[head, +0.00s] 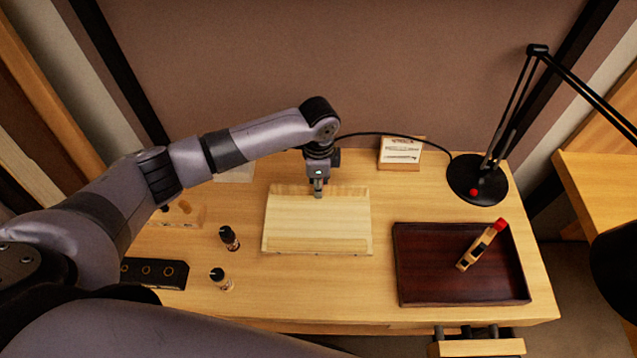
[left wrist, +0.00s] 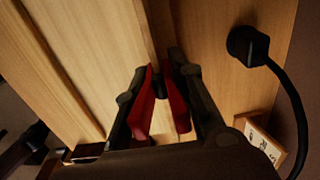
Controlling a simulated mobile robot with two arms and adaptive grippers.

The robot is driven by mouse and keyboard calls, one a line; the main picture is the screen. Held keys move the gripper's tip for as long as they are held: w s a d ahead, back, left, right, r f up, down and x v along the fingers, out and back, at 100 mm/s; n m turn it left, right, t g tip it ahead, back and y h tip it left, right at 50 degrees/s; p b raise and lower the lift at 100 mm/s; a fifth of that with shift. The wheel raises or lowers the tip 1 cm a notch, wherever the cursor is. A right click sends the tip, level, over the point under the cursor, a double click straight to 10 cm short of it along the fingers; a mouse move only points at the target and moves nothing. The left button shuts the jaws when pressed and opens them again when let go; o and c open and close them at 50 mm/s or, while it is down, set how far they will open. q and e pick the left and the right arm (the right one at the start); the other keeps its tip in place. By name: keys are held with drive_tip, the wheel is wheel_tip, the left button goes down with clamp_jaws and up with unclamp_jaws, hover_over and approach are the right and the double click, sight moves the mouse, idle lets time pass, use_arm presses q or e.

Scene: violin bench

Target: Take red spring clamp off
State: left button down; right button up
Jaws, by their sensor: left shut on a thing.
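The red spring clamp (left wrist: 143,105) shows in the left wrist view as two red handles between the fingers of my left gripper (left wrist: 158,78). The gripper is shut on these handles. The clamp sits at the edge of a pale wooden board (left wrist: 75,45), and I cannot tell whether its jaws still touch the wood. In the head view my left gripper (head: 318,190) points down at the back edge of the board (head: 315,228). It hides most of the clamp there. My right gripper is not in view.
A dark red-brown tray (head: 420,285) at right holds a wooden tool with a red end (head: 482,245). A black lamp (head: 478,180) stands behind it. Two small bottles (head: 229,238) and a black holder (head: 150,273) stand at left.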

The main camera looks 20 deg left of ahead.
use_arm(q)
drive_tip(key=shift+r, duration=0.15)
idle(0.4)
drive_tip(key=shift+r+p, duration=0.45)
drive_tip(key=shift+p, duration=0.45)
idle(0.3)
drive_tip(key=shift+r, duration=0.1)
idle(0.3)
drive_tip(key=shift+r+p, duration=1.3)
drive_tip(key=shift+p, duration=0.2)
wheel_tip(320, 180, up, 5)
drive_tip(key=p, duration=0.5)
drive_tip(key=shift+f, duration=0.1)
drive_tip(key=shift+r, duration=0.25)
drive_tip(key=shift+r+p, duration=0.55)
drive_tip(key=shift+r, duration=0.3)
